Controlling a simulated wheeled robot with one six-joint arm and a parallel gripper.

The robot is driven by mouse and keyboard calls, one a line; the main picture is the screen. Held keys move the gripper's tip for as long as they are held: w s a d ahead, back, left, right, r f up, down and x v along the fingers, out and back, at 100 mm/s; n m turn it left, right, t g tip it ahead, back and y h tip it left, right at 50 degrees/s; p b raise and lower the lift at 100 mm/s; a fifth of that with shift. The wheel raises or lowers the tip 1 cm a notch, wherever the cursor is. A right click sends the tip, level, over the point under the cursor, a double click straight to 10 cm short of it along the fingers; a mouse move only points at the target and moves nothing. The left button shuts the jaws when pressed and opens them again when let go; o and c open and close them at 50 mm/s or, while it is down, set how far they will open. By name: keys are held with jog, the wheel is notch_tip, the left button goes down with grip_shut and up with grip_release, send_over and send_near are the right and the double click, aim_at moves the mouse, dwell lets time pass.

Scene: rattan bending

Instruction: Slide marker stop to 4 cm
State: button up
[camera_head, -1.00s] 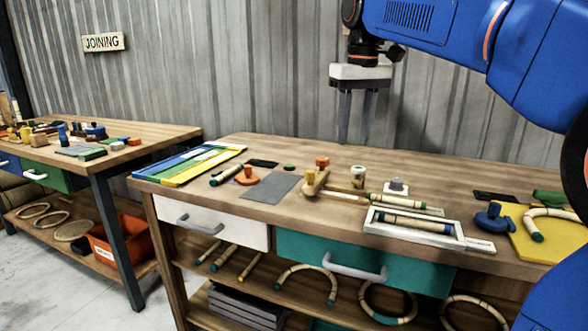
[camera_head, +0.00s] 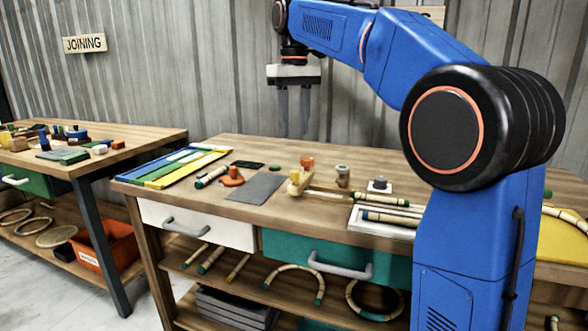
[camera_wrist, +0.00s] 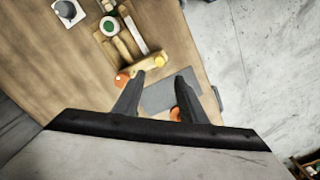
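A wooden measuring jig (camera_head: 330,191) lies on the bench, its long bar running to the right. A pale wooden block with a yellowish top (camera_head: 295,184) stands at its left end; it looks like the marker stop, but no scale can be read. The block also shows in the wrist view (camera_wrist: 150,63), ahead of the left fingertip. My gripper (camera_head: 294,130) hangs fingers down, above the bench and behind the jig in the head view. Its fingers are apart with nothing between them. The wrist view shows the open fingers (camera_wrist: 162,74) too, clear of the block.
An orange knob (camera_head: 307,163) and a green-topped cylinder (camera_head: 343,175) stand close to the jig. A grey mat (camera_head: 256,188) lies left of it, with an orange tool (camera_head: 231,178) beyond. A pale tray (camera_head: 372,226) with rattan sits right. My arm hides the bench's right part.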

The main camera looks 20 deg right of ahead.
aim_at(295, 171)
notch_tip(295, 171, down, 12)
jog(key=shift+f, duration=0.1)
dwell(0.4)
jog(key=shift+c, duration=0.3)
jog(key=shift+d, duration=0.1)
grip_shut()
